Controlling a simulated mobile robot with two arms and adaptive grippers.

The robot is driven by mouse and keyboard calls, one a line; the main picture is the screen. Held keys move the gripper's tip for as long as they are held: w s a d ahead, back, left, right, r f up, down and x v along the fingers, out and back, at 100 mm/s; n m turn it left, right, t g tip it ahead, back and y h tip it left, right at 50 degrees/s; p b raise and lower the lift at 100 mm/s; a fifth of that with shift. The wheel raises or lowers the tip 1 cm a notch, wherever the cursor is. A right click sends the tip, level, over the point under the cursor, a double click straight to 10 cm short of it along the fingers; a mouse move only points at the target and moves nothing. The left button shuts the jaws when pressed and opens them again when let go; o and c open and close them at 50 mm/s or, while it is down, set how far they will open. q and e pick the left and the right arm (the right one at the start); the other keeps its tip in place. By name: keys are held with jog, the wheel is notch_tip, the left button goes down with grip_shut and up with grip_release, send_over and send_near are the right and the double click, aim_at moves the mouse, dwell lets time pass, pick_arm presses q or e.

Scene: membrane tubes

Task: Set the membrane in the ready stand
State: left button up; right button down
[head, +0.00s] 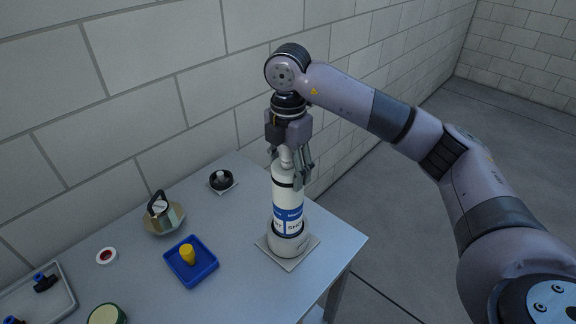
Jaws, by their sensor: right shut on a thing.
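My right gripper (292,174) comes down from above and is shut on the membrane's narrow top end. The membrane's lower end is at the round grey stand (289,241), which sits on a light square plate (270,249) at the right part of the table. The stand's rim hides the membrane's bottom, so I cannot tell how deep it sits. My left gripper is not in view.
On the table (236,281) are a blue tray (206,277) with a yellow piece (187,253), a gauge-like item (161,212), a black round holder (221,181), a red-and-white ring (106,256) and a grey tray (66,303). A block wall stands behind.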

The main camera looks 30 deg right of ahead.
jog(key=shift+f, duration=0.1)
jog(key=c, duration=0.6)
grip_release()
jog(key=shift+a, duration=0.1)
notch_tip(320, 180, up, 12)
jog(key=shift+r, duration=0.15)
dwell(0.5)
